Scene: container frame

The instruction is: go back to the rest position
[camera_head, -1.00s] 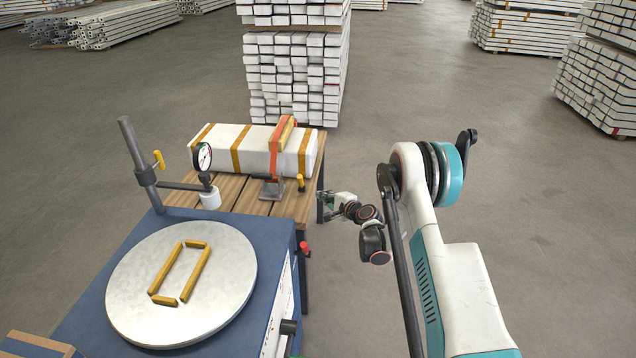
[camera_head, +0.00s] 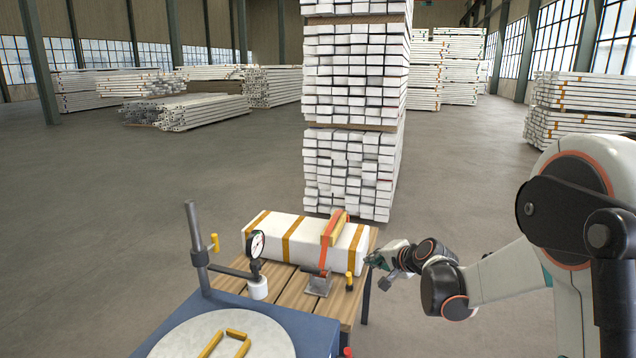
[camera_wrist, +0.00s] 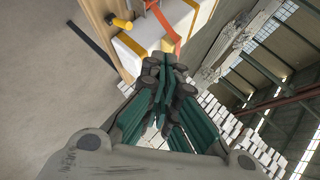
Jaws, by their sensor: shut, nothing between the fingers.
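My gripper (camera_head: 376,260) is shut and empty. In the head view it is just right of the wooden table's right edge, near the white strapped block. In the wrist view its dark fingers (camera_wrist: 168,75) come together in front of that block (camera_wrist: 145,35). The arm reaches in from the right side of the head view.
The block (camera_head: 281,245) lies on the wooden table (camera_head: 290,287) with an orange clamp (camera_head: 325,262). A dial gauge (camera_head: 257,244) and a round metal plate (camera_head: 190,340) with yellow bars are at lower left. A tall white stack (camera_head: 350,160) stands behind; the floor at left is open.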

